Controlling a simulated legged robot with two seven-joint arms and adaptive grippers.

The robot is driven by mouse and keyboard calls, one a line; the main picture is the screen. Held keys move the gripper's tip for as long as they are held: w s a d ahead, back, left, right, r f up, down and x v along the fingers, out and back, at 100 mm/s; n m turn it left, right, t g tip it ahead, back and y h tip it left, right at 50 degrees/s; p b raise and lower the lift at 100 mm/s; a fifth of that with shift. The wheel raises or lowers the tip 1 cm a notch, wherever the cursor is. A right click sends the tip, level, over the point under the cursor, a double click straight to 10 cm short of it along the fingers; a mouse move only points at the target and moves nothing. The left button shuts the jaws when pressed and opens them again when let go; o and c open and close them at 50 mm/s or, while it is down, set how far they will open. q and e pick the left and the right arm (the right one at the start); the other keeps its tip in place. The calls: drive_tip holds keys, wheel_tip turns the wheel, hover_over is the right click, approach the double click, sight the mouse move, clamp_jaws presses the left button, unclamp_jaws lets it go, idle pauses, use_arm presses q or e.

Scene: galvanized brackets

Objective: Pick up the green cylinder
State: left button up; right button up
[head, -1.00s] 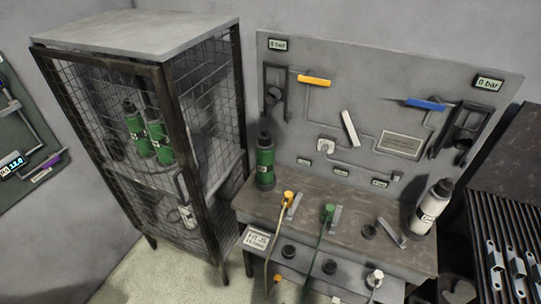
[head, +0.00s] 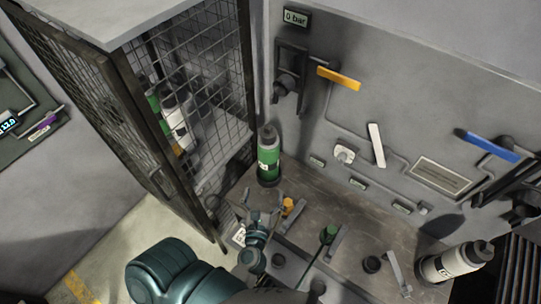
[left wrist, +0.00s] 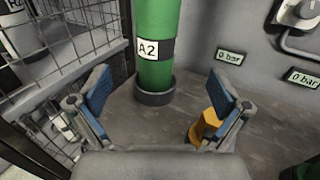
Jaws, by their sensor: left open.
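A green cylinder (head: 268,157) with a dark cap and a white label stands upright on the grey bench, at the foot of the back panel. In the left wrist view the green cylinder (left wrist: 157,32) carries the label A2 and sits in a dark ring at its base. My left gripper (head: 264,203) is open and empty, just in front of the cylinder and apart from it. In the left wrist view its two blue-padded fingers (left wrist: 162,92) are spread wide, with the cylinder beyond and between them. My right gripper is not in view.
A mesh cage (head: 130,125) with more cylinders stands close on the left. An orange fitting (head: 288,206) and a green fitting (head: 329,234) are on the bench right of the gripper. A white cylinder (head: 455,262) leans at the right. Valve levers are on the panel above.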

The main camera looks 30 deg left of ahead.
sight(269, 164)
use_arm(q)
drive_tip(key=p+x, duration=0.3)
drive_tip(key=x, duration=0.6)
drive_tip(key=shift+w+a, duration=0.1)
drive_tip(key=shift+w, duration=0.3)
drive_tip(key=x, duration=0.4)
drive_tip(key=shift+w+a+f+p, duration=0.1)
drive_tip(key=shift+w+a+p, duration=0.1)
drive_tip(key=shift+a+p, duration=0.2)
drive_tip(key=shift+w+a+f, duration=0.1)
drive_tip(key=shift+w+a, duration=0.05)
drive_tip(key=shift+w, duration=0.25)
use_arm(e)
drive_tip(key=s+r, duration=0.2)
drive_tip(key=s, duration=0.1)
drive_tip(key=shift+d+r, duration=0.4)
use_arm(q)
drive_tip(key=shift+c, duration=0.3)
drive_tip(key=c, duration=1.6)
drive_tip(key=shift+c, duration=0.6)
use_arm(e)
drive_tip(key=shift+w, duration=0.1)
